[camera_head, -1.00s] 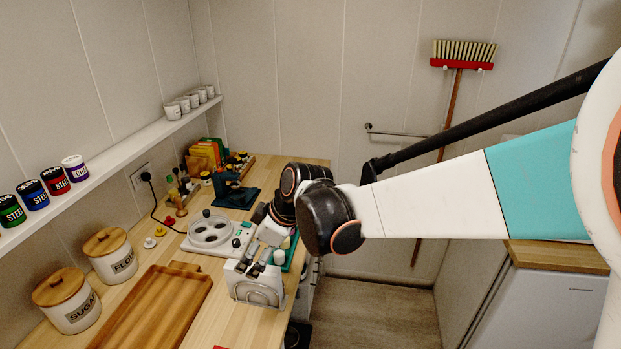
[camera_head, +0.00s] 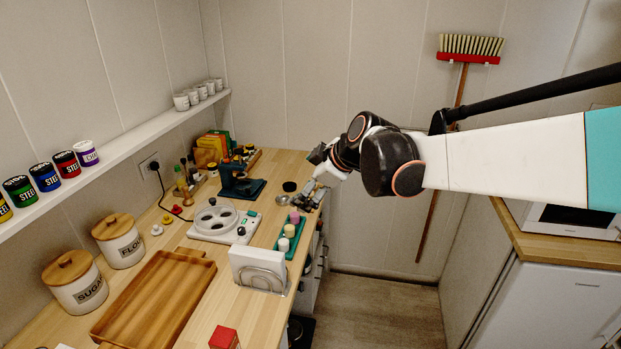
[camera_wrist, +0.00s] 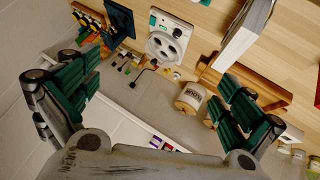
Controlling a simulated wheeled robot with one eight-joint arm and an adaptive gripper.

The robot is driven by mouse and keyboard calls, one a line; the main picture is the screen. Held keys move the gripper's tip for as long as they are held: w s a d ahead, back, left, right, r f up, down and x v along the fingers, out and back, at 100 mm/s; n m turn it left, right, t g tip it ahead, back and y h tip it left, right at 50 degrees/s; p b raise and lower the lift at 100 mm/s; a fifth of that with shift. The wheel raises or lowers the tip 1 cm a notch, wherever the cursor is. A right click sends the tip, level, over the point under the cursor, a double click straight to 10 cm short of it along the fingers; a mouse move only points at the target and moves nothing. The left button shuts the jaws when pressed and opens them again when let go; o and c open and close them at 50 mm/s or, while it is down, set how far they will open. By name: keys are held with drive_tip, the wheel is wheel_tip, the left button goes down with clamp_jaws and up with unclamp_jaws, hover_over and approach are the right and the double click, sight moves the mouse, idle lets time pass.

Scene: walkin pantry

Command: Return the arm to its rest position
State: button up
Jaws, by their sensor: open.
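My gripper (camera_head: 311,190) is at the far right edge of the wooden counter, at the end of my arm reaching in from the right. In the wrist view my gripper (camera_wrist: 155,105) has its two green-padded fingers spread wide apart, with nothing between them close up. Beyond the fingers the wrist view shows the counter, a white hotplate unit (camera_wrist: 168,42) and the flour canister (camera_wrist: 191,97). In the head view the gripper's fingertips are small and partly hard to make out beside the wrist.
On the counter (camera_head: 245,304) stand a wooden tray (camera_head: 155,300), a white napkin holder (camera_head: 259,270), a green tray with small cups (camera_head: 290,238), the hotplate unit (camera_head: 222,224) and canisters (camera_head: 118,241). A broom (camera_head: 468,50) hangs on the back wall. The floor (camera_head: 375,310) in the middle is clear.

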drive_tip(key=shift+d+r, duration=0.1)
drive_tip(key=shift+d, duration=0.15)
drive_tip(key=s+d+f+m+h+b, duration=0.2)
drive_tip(key=s+d+f+m+h, duration=0.1)
drive_tip(key=s+d+m, duration=0.5)
drive_tip(key=s+d+f+m+t+h+b, duration=0.1)
drive_tip(key=s+d+f+m, duration=0.4)
drive_tip(key=s+d, duration=1)
drive_tip(key=s+m+h+b, duration=0.1)
drive_tip(key=s+m+h, duration=0.1)
drive_tip(key=s, duration=0.5)
drive_tip(key=shift+d+f+m, duration=0.25)
drive_tip(key=shift+f+m, duration=0.05)
drive_tip(key=shift+m, duration=0.3)
